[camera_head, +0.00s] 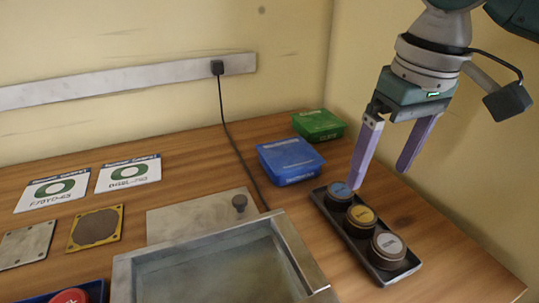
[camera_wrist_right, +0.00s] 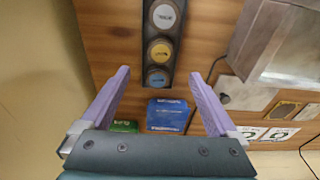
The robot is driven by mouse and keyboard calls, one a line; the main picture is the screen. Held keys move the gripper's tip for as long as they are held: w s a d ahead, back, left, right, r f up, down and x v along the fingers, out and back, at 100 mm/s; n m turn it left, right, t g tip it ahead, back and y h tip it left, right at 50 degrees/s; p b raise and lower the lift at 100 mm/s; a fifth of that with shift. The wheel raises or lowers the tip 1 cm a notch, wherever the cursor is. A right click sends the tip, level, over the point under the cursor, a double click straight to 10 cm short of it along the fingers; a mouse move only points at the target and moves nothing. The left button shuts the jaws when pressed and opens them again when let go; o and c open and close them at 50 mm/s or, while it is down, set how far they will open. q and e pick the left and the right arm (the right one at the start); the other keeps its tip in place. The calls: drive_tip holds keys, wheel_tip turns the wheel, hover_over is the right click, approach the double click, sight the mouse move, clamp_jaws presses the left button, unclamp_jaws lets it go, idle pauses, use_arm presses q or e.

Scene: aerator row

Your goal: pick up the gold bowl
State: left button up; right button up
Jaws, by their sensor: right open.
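A dark round pot with a gold top (camera_head: 361,216) stands in the middle of a narrow black tray (camera_head: 326,216). It is the only gold-topped round thing I see; its inside does not show. The gold-topped pot also shows in the right wrist view (camera_wrist_right: 160,50). A blue-topped pot (camera_head: 340,193) stands behind it and a silver-topped pot (camera_head: 388,246) in front, in the same tray. My right gripper (camera_head: 381,177) is open and empty, above the tray's far end, its purple fingers pointing down. My left gripper is not in view.
A blue box (camera_head: 290,160) and a green box (camera_head: 318,124) stand behind the tray. A metal-rimmed basin (camera_head: 290,250) lies close to its left. A black cable (camera_head: 235,150) runs down the wall onto the table. Bare wood lies right of the tray.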

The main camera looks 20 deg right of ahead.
sight(363, 214)
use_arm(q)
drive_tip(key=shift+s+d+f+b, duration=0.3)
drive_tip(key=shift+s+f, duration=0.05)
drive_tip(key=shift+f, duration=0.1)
use_arm(e)
wheel_tip(363, 214, down, 4)
drive_tip(key=shift+d, duration=0.1)
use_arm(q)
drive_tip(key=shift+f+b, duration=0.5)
use_arm(e)
drive_tip(key=f, duration=0.5)
drive_tip(key=shift+w+f, duration=0.2)
drive_tip(key=shift+w, duration=0.1)
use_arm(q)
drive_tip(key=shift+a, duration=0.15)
use_arm(e)
drive_tip(key=c, duration=1.5)
